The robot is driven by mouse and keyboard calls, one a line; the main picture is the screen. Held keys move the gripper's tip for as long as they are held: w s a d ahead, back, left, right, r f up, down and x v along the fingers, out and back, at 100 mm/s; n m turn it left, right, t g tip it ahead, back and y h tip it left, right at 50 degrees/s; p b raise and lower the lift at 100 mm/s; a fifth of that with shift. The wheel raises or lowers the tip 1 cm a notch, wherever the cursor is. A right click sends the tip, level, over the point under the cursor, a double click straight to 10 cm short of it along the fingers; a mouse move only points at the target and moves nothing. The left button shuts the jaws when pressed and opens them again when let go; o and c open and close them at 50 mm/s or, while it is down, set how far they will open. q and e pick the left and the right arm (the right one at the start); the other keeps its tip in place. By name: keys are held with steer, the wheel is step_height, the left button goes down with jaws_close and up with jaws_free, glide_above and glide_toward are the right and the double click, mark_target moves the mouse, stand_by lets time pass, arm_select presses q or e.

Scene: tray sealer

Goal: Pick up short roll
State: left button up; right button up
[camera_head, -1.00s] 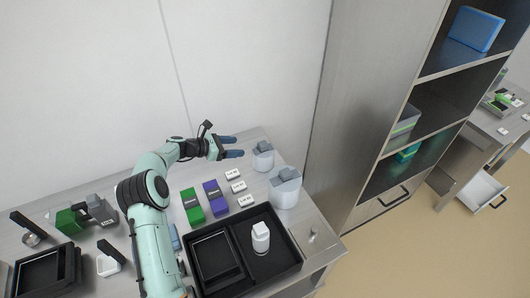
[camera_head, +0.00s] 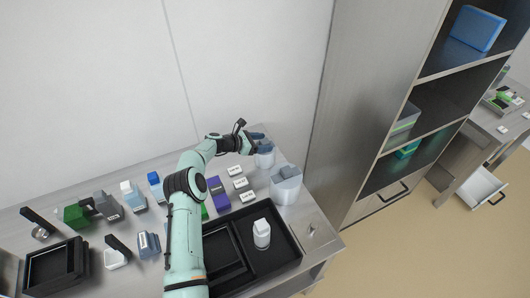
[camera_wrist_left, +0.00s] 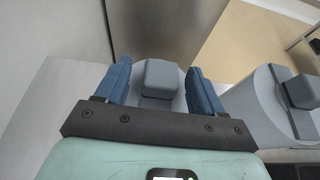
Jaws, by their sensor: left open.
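The short roll, which I take to be the smaller grey-blue cylinder (camera_head: 266,160) with a grey block on top, stands upright at the back right of the table. In the left wrist view its grey block (camera_wrist_left: 161,79) shows between the fingers. My left gripper (camera_head: 258,142) is open and over this cylinder. In the left wrist view the two blue fingers of the gripper (camera_wrist_left: 157,80) stand on either side of the block with gaps. I cannot tell how far down they reach. A larger similar cylinder (camera_head: 286,187) stands to the right and nearer. My right gripper is out of view.
A black tray (camera_head: 290,262) holding a white container (camera_head: 262,234) lies at the front. White labelled blocks (camera_head: 240,183) and a purple box (camera_head: 219,198) stand left of the cylinders. A tall metal cabinet (camera_head: 345,110) rises at the right; the wall is behind.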

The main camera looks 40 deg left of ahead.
arm_select(q)
steer(key=shift+s, duration=0.15)
steer(key=shift+c, duration=1.2)
jaws_close()
steer(key=shift+r, duration=0.1)
